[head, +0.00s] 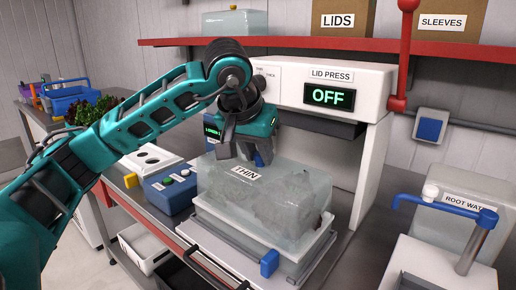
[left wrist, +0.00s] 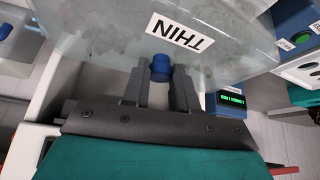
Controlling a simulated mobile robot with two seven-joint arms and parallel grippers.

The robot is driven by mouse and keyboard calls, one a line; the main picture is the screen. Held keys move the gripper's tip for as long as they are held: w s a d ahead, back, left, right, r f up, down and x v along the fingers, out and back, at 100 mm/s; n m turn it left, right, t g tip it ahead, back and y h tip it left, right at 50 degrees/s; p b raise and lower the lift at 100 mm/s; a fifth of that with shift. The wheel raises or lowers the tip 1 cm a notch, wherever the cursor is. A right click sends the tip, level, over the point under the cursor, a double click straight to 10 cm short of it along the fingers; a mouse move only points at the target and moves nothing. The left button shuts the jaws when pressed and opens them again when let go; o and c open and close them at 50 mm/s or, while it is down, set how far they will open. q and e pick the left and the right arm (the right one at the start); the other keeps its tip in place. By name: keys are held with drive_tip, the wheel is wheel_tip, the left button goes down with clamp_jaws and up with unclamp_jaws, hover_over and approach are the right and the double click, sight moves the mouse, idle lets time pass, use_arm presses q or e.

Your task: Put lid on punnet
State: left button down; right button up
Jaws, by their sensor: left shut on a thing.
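A large clear, hazy box (head: 300,205) with a THIN label sits on a white tray (head: 235,238) below the lid press (head: 352,133). It looks like the punnet, but I cannot tell whether a lid is on it. The box also shows in the left wrist view (left wrist: 110,45). My left gripper (head: 250,153) is at the box's back left top edge in the head view. My right gripper is out of view.
The lid press display reads OFF. A blue button box (head: 172,190) stands left of the tray, and another blue clip (head: 269,263) is on the tray's front. A root water tap (head: 440,207) stands at right. A red shelf (head: 330,43) runs above.

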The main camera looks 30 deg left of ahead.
use_arm(q)
drive_tip(key=c, duration=0.8)
unclamp_jaws()
drive_tip(key=shift+o, duration=0.2)
drive_tip(key=o, duration=0.4)
drive_tip(key=shift+c, duration=0.2)
drive_tip(key=shift+r+p, duration=2.75)
drive_tip(key=shift+r, duration=0.25)
